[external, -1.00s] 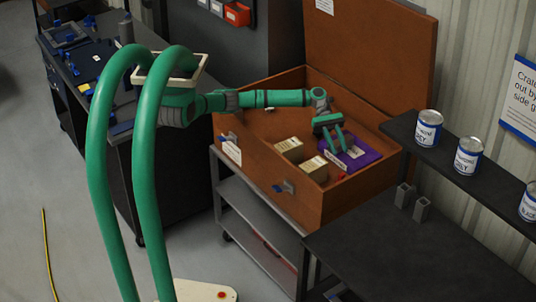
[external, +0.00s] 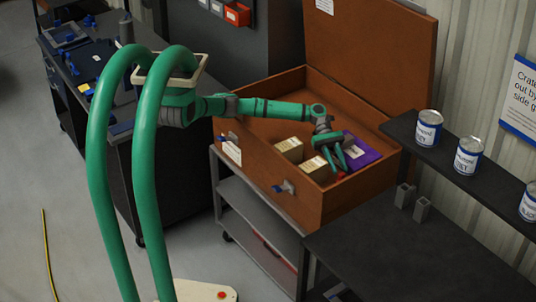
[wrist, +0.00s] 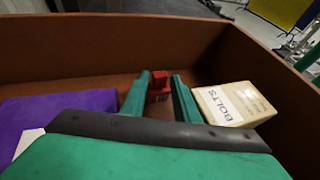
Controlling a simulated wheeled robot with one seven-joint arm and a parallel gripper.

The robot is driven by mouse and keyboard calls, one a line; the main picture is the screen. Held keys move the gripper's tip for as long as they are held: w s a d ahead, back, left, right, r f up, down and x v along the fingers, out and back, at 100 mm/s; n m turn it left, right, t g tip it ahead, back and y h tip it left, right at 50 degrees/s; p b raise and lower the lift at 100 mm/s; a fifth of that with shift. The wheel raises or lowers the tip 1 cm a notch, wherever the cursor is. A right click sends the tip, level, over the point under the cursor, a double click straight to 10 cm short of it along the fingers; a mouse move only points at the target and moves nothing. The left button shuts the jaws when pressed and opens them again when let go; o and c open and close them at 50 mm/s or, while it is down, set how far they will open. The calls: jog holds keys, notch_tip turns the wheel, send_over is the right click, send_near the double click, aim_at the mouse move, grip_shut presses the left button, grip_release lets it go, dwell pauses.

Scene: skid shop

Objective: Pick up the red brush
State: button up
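The red brush (wrist: 159,82) lies in the open wooden crate (external: 260,177), near its front wall. In the wrist view it shows between and just beyond the tips of my two green fingers, with bristles on its lower side. In the external view only a small red bit of the brush (external: 340,175) shows by the fingertips. My gripper (wrist: 162,84) is open, its fingers apart on either side of the brush. I cannot tell whether a finger touches it.
A cream box marked BOLTS (wrist: 233,104) sits close to the right finger in the wrist view. A second cream box (external: 289,149) stands beside it. A purple box (external: 363,152) lies on the other side. The crate walls rise close around.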

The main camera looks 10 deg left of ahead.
jog(key=shift+x, duration=1.2)
jog(key=shift+c, duration=0.3)
jog(key=c, duration=0.6)
jog(key=shift+c, duration=0.2)
